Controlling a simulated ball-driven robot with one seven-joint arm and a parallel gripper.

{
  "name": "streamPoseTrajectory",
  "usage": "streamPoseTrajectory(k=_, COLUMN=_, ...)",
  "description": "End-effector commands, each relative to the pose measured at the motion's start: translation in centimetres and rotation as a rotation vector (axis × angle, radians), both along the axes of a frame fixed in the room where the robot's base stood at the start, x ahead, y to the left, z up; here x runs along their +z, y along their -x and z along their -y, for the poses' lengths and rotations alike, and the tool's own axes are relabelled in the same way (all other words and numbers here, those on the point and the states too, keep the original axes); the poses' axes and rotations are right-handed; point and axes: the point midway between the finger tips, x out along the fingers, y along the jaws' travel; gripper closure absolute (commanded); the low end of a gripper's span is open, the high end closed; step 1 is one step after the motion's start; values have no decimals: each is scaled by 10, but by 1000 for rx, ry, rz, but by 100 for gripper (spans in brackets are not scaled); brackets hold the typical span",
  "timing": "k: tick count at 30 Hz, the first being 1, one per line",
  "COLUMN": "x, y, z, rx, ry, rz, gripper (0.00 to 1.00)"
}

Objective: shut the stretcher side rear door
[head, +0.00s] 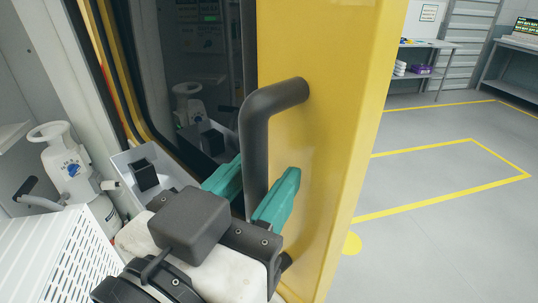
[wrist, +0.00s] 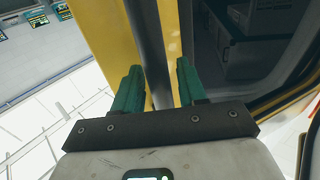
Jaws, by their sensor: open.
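The yellow door (head: 335,110) stands open in the head view, its edge toward the grey floor at the right. A dark grey bar handle (head: 255,135) is fixed to its face. My gripper (head: 262,178) is open, with one green finger on each side of the handle's upright bar. In the wrist view, the handle bar (wrist: 151,40) runs between the two fingertips (wrist: 158,70), with a visible gap beside it. Whether either finger touches the bar I cannot tell. The lower end of the handle is partly hidden behind my gripper.
A dark window (head: 170,50) in a yellow and black frame lies left of the door. White equipment with a round top (head: 58,150) and a white slotted panel (head: 60,260) stand close at the left. Open floor (head: 440,190) with yellow lines lies right, benches behind.

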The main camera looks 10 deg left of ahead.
Motion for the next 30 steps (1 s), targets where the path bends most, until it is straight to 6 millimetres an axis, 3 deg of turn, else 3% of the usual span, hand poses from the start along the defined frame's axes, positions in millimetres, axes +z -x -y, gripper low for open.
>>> streamPoseTrajectory(k=10, x=1, y=4, z=-2, rx=3, ry=-1, rz=4, gripper=55)
streamPoseTrajectory(k=22, x=0, y=57, z=-22, rx=3, ry=0, rz=2, gripper=55)
streamPoseTrajectory(k=30, x=1, y=70, z=-26, rx=0, ry=-1, rz=1, gripper=55)
